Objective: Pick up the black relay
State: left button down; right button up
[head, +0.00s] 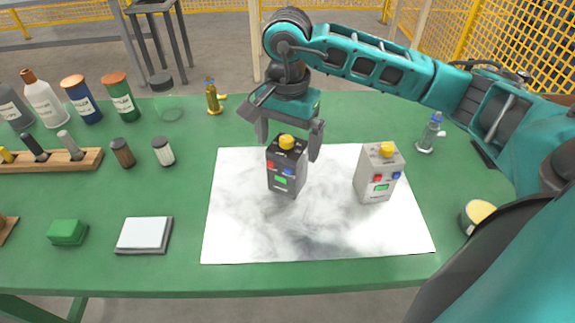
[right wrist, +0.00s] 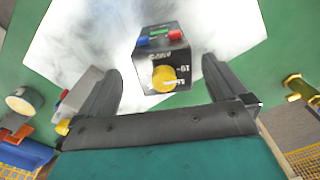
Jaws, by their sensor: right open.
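The black relay (head: 286,168) stands upright on the white marbled sheet in the head view. It is a dark box with a yellow knob on top and red, blue and green buttons on its front. My right gripper (head: 289,141) is open just above and behind it, pointing down. In the right wrist view the black relay (right wrist: 163,62) shows ahead of and between the two open fingers, which do not visibly touch it. A similar grey relay (head: 379,175) stands to its right on the sheet. My left gripper is not in view.
The white sheet (head: 240,225) lies on the green table (head: 190,200). Bottles (head: 122,97) and a wooden rack (head: 80,160) stand at the left. A green block (head: 67,232) and a small pad (head: 145,234) lie front left. A brass valve (head: 213,97) stands behind.

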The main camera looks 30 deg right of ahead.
aim_at(286, 155)
jog(key=f, duration=0.4)
jog(key=shift+w+f, duration=0.2)
jog(key=shift+f, duration=0.2)
jog(key=shift+r, duration=0.1)
jog(key=c, duration=1.3)
